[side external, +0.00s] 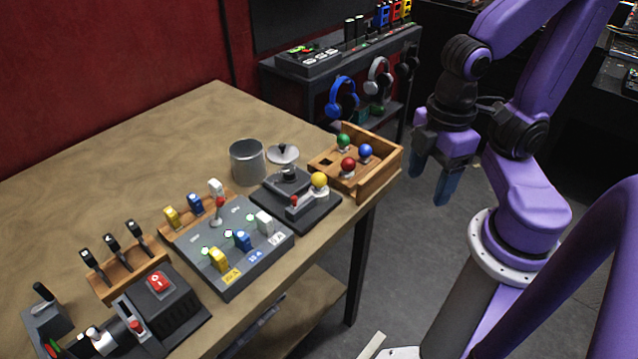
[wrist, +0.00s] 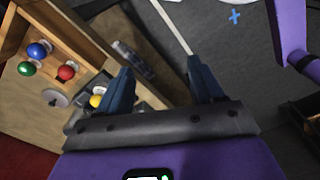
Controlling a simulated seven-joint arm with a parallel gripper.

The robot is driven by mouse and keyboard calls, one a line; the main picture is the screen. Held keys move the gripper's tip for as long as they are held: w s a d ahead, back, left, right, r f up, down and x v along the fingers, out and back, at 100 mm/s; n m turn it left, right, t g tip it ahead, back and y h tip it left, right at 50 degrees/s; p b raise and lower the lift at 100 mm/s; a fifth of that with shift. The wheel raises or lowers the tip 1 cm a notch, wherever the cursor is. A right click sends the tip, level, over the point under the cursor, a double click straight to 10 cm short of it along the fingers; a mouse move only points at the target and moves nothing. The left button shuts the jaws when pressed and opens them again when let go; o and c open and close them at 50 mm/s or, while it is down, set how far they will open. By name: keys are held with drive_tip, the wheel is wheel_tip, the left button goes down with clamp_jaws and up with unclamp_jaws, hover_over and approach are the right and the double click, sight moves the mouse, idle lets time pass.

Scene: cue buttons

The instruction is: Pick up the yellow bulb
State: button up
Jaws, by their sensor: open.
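The yellow bulb (side external: 319,180) sits upright on the dark device (side external: 297,203) near the table's right edge. In the wrist view the yellow bulb (wrist: 95,101) shows at the left, just beside my left finger and partly close to its edge. My gripper (side external: 430,188) is open and empty, in the air to the right of the table, clear of the bulb and everything on it.
A wooden holder (side external: 380,178) beside the device carries a green bulb (side external: 343,140), a red bulb (side external: 348,165) and a blue bulb (side external: 365,151). A metal pot (side external: 247,163) and its lid (side external: 283,153) are behind the device. A button panel (side external: 228,245) is to the left.

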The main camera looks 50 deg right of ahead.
wheel_tip(320, 180, up, 6)
drive_tip(key=n+t, duration=0.2)
drive_tip(key=n, duration=0.6)
hover_over(320, 174)
drive_tip(key=s, duration=0.4)
drive_tip(key=w+f, duration=0.1)
drive_tip(key=f, duration=0.4)
drive_tip(key=w+f, duration=0.1)
drive_tip(key=f, duration=0.5)
drive_tip(key=w+f, duration=0.2)
drive_tip(key=f, duration=0.3)
drive_tip(key=shift+f, duration=0.35)
drive_tip(key=c, duration=1.1)
